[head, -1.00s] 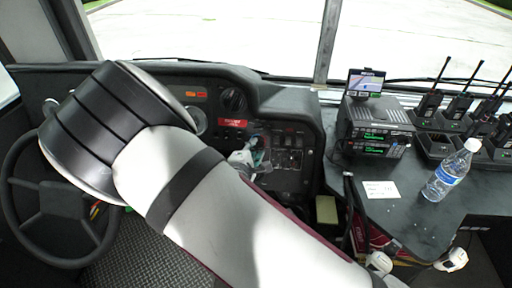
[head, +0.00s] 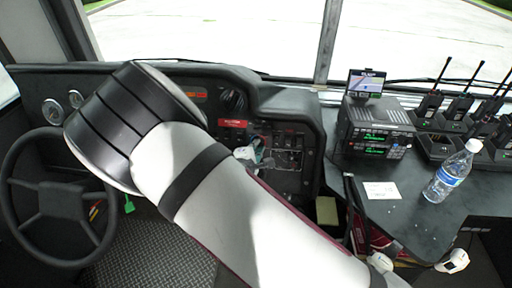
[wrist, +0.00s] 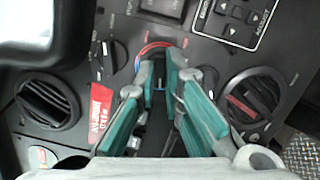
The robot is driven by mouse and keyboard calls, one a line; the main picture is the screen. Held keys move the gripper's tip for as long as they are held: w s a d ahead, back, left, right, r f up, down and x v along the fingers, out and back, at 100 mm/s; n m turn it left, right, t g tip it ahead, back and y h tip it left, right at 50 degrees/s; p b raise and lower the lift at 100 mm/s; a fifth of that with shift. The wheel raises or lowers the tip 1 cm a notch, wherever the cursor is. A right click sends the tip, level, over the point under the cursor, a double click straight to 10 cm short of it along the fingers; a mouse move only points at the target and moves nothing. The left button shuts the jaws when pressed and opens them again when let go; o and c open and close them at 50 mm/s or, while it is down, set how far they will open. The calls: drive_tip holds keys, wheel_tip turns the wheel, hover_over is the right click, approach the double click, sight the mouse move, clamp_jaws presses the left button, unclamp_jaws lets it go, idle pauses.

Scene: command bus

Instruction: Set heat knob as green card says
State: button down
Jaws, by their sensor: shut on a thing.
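The heat knob (wrist: 160,78) is a small dark knob on the black dash panel, with a red and blue arc around its far side in the wrist view. My gripper (wrist: 160,72) has teal fingers on either side of the knob and is shut on it. The fingers hide most of the knob, and I cannot read its setting. In the head view my gripper (head: 257,152) is at the dash, partly behind my arm. A green card (head: 129,204) hangs right of the steering wheel; its writing is too small to read.
Round vents (wrist: 48,102) flank the knob, one on each side. A red tag (wrist: 102,106) lies close left of the fingers. The steering wheel (head: 50,205) stands at the left. A radio unit (head: 375,128) and a water bottle (head: 447,176) are on the right counter.

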drive_tip(key=m+p, duration=0.1)
drive_tip(key=m, duration=0.2)
drive_tip(key=shift+r+g+p, duration=0.1)
drive_tip(key=shift+g+p, duration=0.2)
drive_tip(key=shift+p, duration=0.05)
drive_tip(key=m+p, duration=0.1)
drive_tip(key=m, duration=0.2)
drive_tip(key=shift+m, duration=0.3)
drive_tip(key=m+g+p, duration=0.1)
drive_tip(key=m, duration=0.2)
drive_tip(key=shift+y, duration=0.3)
drive_tip(key=m+p, duration=0.1)
drive_tip(key=m, duration=0.2)
drive_tip(key=shift+m+y, duration=0.3)
drive_tip(key=shift+m, duration=0.1)
drive_tip(key=m, duration=0.3)
drive_tip(key=shift+d+y, duration=0.15)
drive_tip(key=shift+y, duration=0.25)
drive_tip(key=m, duration=0.3)
drive_tip(key=shift+g+y, duration=0.3)
drive_tip(key=m+y, duration=0.1)
drive_tip(key=m, duration=0.5)
drive_tip(key=shift+b, duration=0.3)
